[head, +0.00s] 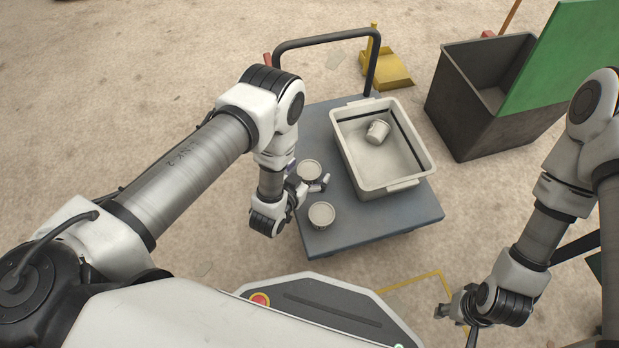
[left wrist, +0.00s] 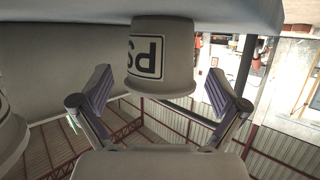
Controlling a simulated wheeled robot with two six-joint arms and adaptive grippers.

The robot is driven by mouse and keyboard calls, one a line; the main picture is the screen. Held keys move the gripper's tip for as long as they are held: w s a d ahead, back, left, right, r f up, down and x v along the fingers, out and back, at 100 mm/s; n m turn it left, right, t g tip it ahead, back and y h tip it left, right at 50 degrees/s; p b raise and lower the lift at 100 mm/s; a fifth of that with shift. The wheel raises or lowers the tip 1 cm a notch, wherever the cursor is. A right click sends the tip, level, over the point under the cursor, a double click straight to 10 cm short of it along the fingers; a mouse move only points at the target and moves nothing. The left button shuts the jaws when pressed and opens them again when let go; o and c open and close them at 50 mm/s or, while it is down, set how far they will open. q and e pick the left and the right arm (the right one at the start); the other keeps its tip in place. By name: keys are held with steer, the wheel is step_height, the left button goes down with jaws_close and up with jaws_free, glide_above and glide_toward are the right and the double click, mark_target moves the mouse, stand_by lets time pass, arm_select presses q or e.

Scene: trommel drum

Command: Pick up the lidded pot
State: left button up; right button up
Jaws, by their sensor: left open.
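A pale lidded pot (head: 309,170) stands upright on the blue-grey cart's left side. A second similar pot (head: 321,214) stands nearer, at the cart's front left. My left gripper (head: 310,177) is open at the farther standing pot, one finger to each side. In the left wrist view, upside down, that pot (left wrist: 160,60) with a black-framed label sits between the spread fingers (left wrist: 160,95), with gaps on both sides. My right gripper (head: 455,322) is open and empty, low at the right.
The cart top (head: 345,236) is bare in front of the tray. The cart's black handle (head: 325,40) rises at the back. A dark bin (head: 465,115) with a green panel (head: 570,55) stands right of the cart. A yellow dustpan (head: 388,72) lies behind.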

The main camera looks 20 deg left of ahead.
mark_target(309, 170)
arm_select(q)
steer(key=shift+w, duration=0.2)
steer(key=c, duration=1.1)
steer(key=shift+o, duration=0.2)
steer(key=shift+r, duration=0.1)
step_height(309, 170, up, 10)
steer(key=p, duration=0.5)
